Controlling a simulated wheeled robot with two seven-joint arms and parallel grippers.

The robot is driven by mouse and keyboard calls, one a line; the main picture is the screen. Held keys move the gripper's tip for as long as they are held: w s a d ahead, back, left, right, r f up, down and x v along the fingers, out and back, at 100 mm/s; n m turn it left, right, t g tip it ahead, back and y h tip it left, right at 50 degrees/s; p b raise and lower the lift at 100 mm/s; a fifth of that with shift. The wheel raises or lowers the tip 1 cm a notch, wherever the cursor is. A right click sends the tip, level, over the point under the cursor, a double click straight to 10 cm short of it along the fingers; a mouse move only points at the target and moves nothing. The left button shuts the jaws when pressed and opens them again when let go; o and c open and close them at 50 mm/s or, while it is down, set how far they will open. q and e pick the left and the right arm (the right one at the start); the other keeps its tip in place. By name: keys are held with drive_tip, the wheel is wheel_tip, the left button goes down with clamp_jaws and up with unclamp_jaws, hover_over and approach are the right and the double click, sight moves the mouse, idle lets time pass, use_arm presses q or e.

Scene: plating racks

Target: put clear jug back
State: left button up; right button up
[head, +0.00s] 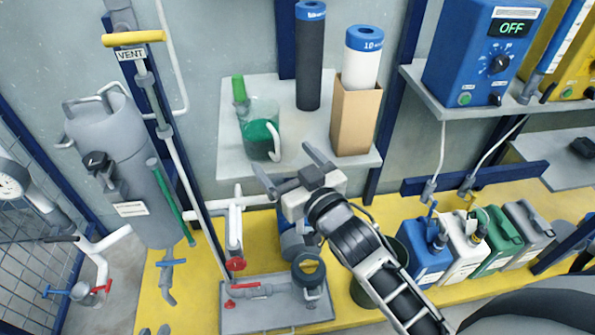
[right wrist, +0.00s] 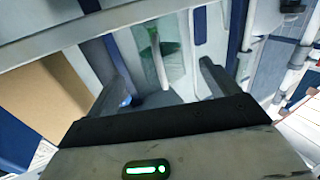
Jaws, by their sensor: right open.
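The clear jug (head: 263,142) stands upright on the left part of the grey wall shelf (head: 235,165). It has green in it and a pale curved handle on its right side. My right gripper (head: 283,158) is open and empty, with its fingers pointing up towards the jug from in front of the shelf. In the right wrist view the jug (right wrist: 175,62) and its handle show beyond and between the two open fingers (right wrist: 157,54), apart from them as far as I can tell. My left gripper is not in view.
A green-topped item (head: 239,90) is just behind the jug. A cardboard box (head: 355,118) holding a white roll and a dark cylinder (head: 308,65) stand to its right on the shelf. Pipes (head: 180,150) run at the left. Several canisters (head: 427,252) stand on the yellow platform below.

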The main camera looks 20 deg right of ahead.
use_arm(q)
drive_tip(key=shift+w+a+r+p, duration=0.1)
drive_tip(key=shift+a+r+p, duration=0.15)
drive_tip(key=shift+r+p, duration=1.2)
use_arm(e)
drive_tip(key=s+a+f+g, duration=0.2)
drive_tip(key=s+f, duration=0.3)
drive_tip(key=s, duration=0.3)
drive_tip(key=s+a+f+g+y+p, duration=0.1)
drive_tip(key=s+a+f+g, duration=0.1)
drive_tip(key=s+f+g, duration=0.3)
drive_tip(key=shift+s+f+n, duration=0.35)
drive_tip(key=shift+s+n, duration=0.05)
drive_tip(key=shift+s, duration=1.05)
